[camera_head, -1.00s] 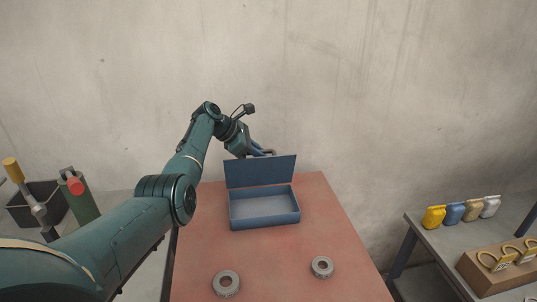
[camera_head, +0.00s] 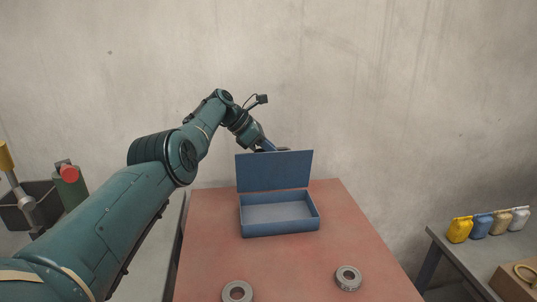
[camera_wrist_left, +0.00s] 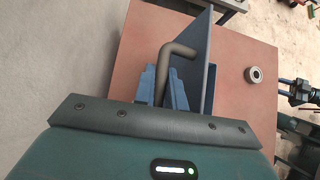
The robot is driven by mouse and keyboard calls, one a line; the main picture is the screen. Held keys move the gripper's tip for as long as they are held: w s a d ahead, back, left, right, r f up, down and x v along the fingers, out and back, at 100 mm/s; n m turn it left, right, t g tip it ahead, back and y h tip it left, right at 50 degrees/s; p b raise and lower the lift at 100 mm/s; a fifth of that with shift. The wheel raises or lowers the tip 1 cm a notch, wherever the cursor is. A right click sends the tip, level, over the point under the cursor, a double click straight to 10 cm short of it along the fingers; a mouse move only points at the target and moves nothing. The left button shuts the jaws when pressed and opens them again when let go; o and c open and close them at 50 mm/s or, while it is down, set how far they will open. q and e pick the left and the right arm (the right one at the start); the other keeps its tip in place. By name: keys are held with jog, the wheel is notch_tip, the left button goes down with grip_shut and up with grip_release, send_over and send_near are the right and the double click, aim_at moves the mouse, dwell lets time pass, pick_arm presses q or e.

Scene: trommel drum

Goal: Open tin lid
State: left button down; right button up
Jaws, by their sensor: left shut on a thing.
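The blue tin (camera_head: 279,228) stands on the red-brown table top with its lid (camera_head: 274,171) raised upright at the back edge. The inside of the tin looks empty. My left gripper (camera_head: 268,148) is behind the lid, and its fingers are mostly hidden there in the head view. In the left wrist view, my left gripper (camera_wrist_left: 165,82) is shut on the dark bent handle (camera_wrist_left: 177,48) beside the blue lid (camera_wrist_left: 206,62). My right gripper is not in the head view.
Two grey rings (camera_head: 237,291) and (camera_head: 348,278) lie on the table (camera_head: 330,215) in front of the tin. A dark bin (camera_head: 40,203) and a green cylinder (camera_head: 72,190) stand at left.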

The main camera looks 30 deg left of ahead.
pick_arm(q)
jog(key=shift+s+f, duration=0.1)
jog(key=shift+f, duration=0.1)
jog(key=c, duration=1.5)
grip_release()
jog(key=shift+r, duration=0.1)
jog(key=shift+o, duration=0.2)
jog(key=shift+a+r, duration=0.1)
jog(key=shift+a, duration=0.05)
jog(key=shift+s+a+r+b, duration=0.2)
jog(key=shift+a+r+b, duration=0.2)
jog(key=shift+b, duration=0.2)
jog(key=v, duration=1.1)
jog(key=shift+s+r, duration=0.2)
jog(key=shift+r, duration=0.15)
jog(key=shift+a, duration=0.1)
